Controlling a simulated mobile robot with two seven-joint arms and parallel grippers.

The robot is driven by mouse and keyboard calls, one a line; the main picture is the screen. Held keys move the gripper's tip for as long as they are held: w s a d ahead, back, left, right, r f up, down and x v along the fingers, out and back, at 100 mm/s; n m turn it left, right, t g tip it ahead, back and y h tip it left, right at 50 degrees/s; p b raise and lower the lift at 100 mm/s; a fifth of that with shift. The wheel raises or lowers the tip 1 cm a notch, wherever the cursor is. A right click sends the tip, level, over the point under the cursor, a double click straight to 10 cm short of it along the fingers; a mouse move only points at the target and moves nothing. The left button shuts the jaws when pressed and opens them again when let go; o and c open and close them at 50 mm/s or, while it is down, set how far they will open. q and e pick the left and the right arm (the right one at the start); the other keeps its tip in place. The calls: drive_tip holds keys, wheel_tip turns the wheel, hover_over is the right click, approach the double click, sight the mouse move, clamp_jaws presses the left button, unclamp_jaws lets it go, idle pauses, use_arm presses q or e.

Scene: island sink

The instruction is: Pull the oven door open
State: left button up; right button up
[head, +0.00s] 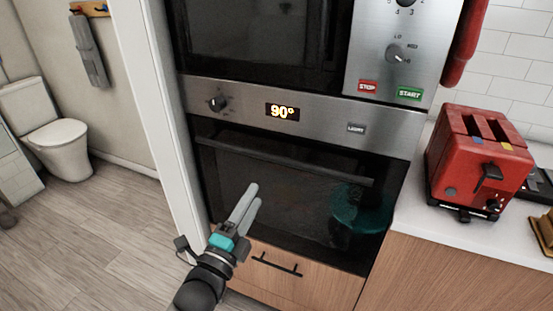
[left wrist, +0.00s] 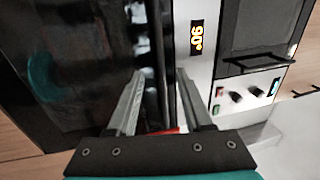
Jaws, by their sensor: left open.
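The oven door (head: 300,215) is dark glass and looks shut. Its long dark handle (head: 285,158) runs across the top of the door, below the panel reading 90°. My left gripper (head: 252,193) is open and empty in front of the door, with its fingertips lower than the handle in the head view. In the left wrist view the picture is turned sideways; the oven door (left wrist: 70,75) is at the left and the open left gripper (left wrist: 160,75) points at the door's handle edge. A dark bar, likely the handle (left wrist: 161,45), appears between the fingers; contact cannot be told. My right gripper is not in view.
A wooden drawer (head: 290,275) with a black handle is under the oven. A control panel (head: 300,115) and microwave are above. A red toaster (head: 475,160) stands on the white counter at right. Open floor (head: 100,225) and a toilet (head: 60,135) are at left.

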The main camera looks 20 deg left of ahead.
sight(277, 159)
use_arm(q)
drive_tip(key=b+x, duration=0.1)
drive_tip(key=x, duration=1.2)
drive_tip(key=shift+w+d, duration=0.1)
drive_tip(key=shift+w, duration=0.25)
clamp_jaws()
idle(0.9)
